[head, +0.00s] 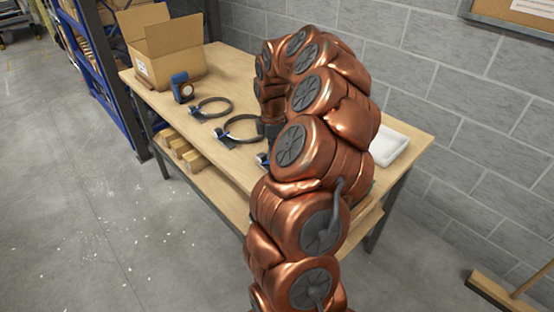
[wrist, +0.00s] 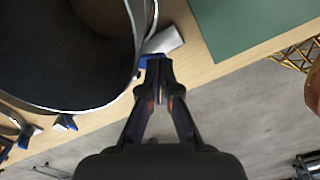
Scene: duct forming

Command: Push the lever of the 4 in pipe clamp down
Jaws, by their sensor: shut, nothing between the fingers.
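In the wrist view, a large round ring or duct (wrist: 70,50) with a dark inside and a pale metal rim fills the upper left. At its right edge is a clamp lever (wrist: 163,41) with a flat metal piece and blue parts. My gripper (wrist: 158,78) is shut and empty, its fingertips at the blue part; I cannot tell whether they touch. In the head view, black ring clamps (head: 211,107) with blue levers lie on the table. My copper arm hides the fingertips and part of the table. I cannot tell which clamp is the 4 in one.
The wooden table (head: 160,100) holds an open cardboard box (head: 165,55), a blue tool (head: 182,88) and a white tray (head: 391,146). A green mat (wrist: 245,22) lies right of the lever. A block wall stands behind; bare floor lies in front.

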